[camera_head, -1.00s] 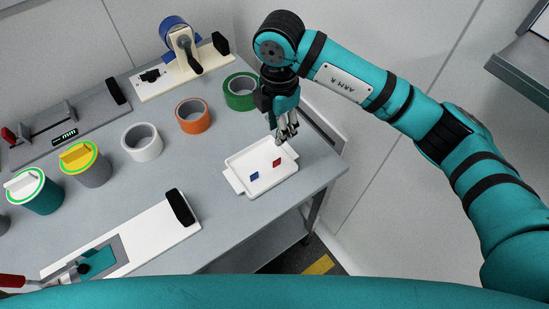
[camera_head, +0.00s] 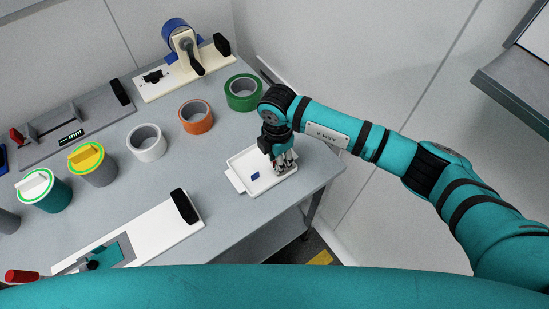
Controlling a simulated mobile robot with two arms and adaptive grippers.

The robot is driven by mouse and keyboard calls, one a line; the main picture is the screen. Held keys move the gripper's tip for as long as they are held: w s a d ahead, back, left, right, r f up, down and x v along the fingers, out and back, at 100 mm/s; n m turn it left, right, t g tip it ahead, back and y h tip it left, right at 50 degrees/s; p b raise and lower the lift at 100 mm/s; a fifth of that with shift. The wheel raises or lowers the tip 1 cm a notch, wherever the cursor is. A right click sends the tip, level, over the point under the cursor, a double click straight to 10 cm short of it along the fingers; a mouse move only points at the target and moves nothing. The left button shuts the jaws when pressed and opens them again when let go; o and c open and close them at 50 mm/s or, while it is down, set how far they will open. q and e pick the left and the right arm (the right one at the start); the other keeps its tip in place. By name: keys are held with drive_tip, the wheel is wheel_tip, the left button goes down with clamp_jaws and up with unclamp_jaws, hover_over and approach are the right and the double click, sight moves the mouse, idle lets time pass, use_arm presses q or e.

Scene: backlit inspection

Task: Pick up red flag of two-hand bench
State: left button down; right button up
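A white tray (camera_head: 237,180) lies on the right part of the grey bench. A small blue flag (camera_head: 255,176) lies in it, left of my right gripper. My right gripper (camera_head: 283,168) points down over the tray's right half, its fingers low at the tray floor. The red flag is hidden behind the fingers, so I cannot tell whether they are open or shut on it. My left gripper is not in view.
Green (camera_head: 244,92), orange (camera_head: 196,117) and white (camera_head: 147,142) tape rolls stand behind and left of the tray. A white board with a black handle (camera_head: 186,206) lies to the left front. Bare bench lies between board and tray.

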clamp_jaws()
drive_tip(key=shift+r, duration=0.15)
idle(0.4)
drive_tip(key=shift+w+r+b, duration=0.1)
drive_tip(key=shift+r+b, duration=0.3)
drive_tip(key=shift+r, duration=0.25)
drive_tip(key=shift+s+r+b, duration=0.2)
drive_tip(key=shift+s+r, duration=0.05)
drive_tip(key=shift+r, duration=0.2)
drive_tip(key=shift+s+r+b, duration=0.2)
drive_tip(key=shift+r, duration=0.25)
drive_tip(key=s+r+b, duration=0.1)
drive_tip(key=s+b, duration=0.1)
drive_tip(key=s, duration=1.3)
drive_tip(key=shift+s+a+r+b, duration=0.15)
drive_tip(key=shift+r+b, duration=0.15)
drive_tip(key=shift+b, duration=0.05)
